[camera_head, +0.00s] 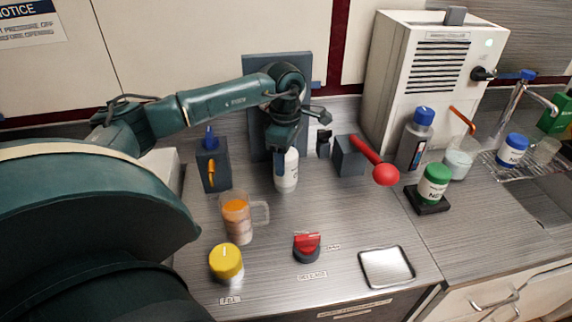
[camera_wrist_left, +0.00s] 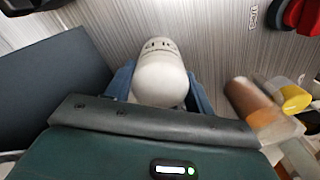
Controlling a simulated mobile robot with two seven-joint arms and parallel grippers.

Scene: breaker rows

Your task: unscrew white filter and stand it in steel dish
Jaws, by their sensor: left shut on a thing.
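The white filter (camera_head: 289,175) is upright below my left gripper (camera_head: 284,160), in front of a grey-blue upright panel (camera_head: 262,110). In the left wrist view the filter (camera_wrist_left: 160,72) sits between the two blue fingers, and the gripper (camera_wrist_left: 160,92) is shut on it. The filter's top is hidden by the gripper in the head view, and I cannot tell whether it is still threaded to a mount. The steel dish (camera_head: 387,267) lies empty at the front right of the counter. My right gripper is not in view.
A red-knobbed lever (camera_head: 385,174) juts out right of the filter. A clear mug (camera_head: 236,217) with orange contents, a yellow-capped jar (camera_head: 226,262) and a red switch knob (camera_head: 307,246) stand in front. A green-capped jar (camera_head: 433,184) stands behind the dish. Bare counter lies between knob and dish.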

